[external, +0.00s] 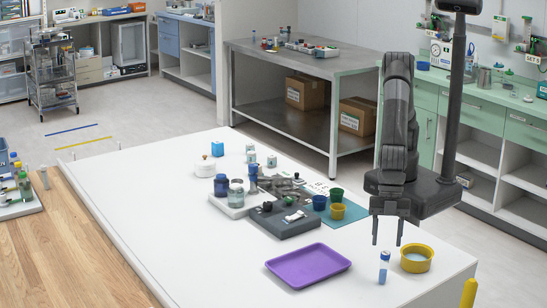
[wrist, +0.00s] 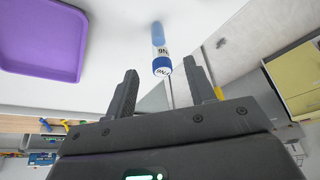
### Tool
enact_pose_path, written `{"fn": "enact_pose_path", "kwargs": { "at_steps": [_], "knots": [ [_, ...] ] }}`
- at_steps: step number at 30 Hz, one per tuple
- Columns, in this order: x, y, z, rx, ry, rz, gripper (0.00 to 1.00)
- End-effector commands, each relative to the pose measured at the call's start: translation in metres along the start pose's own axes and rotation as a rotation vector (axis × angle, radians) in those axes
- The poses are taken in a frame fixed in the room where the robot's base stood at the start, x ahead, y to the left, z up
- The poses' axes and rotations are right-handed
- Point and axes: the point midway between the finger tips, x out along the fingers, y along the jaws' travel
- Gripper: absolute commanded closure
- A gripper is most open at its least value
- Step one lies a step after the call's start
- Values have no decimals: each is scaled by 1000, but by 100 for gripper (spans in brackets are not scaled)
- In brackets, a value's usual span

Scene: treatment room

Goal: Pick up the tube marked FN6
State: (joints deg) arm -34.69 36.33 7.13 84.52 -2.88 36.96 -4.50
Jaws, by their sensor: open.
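A small tube with a blue cap (external: 383,267) stands upright near the front edge of the white table, between the purple tray and the yellow bowl. In the wrist view the tube (wrist: 161,65) shows ahead of the fingers, roughly in line with the gap between them.
A purple tray (external: 308,265) lies left of the tube. A yellow bowl (external: 416,259) with pale blue contents stands close on its right. A grey block (external: 283,219) with jars and cups around it is farther back. The table's front left (external: 200,260) is clear.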

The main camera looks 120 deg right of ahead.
Motion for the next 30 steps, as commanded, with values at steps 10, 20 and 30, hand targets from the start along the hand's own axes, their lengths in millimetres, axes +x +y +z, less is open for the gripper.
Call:
{"fn": "enact_pose_path", "kwargs": {
  "at_steps": [10, 20, 30],
  "knots": [
    [37, 1, 0, 1, -1, 1, 50],
    [77, 0, -7, 1, -2, 0, 50],
    [88, 0, -8, 1, -1, 1, 50]
  ]
}}
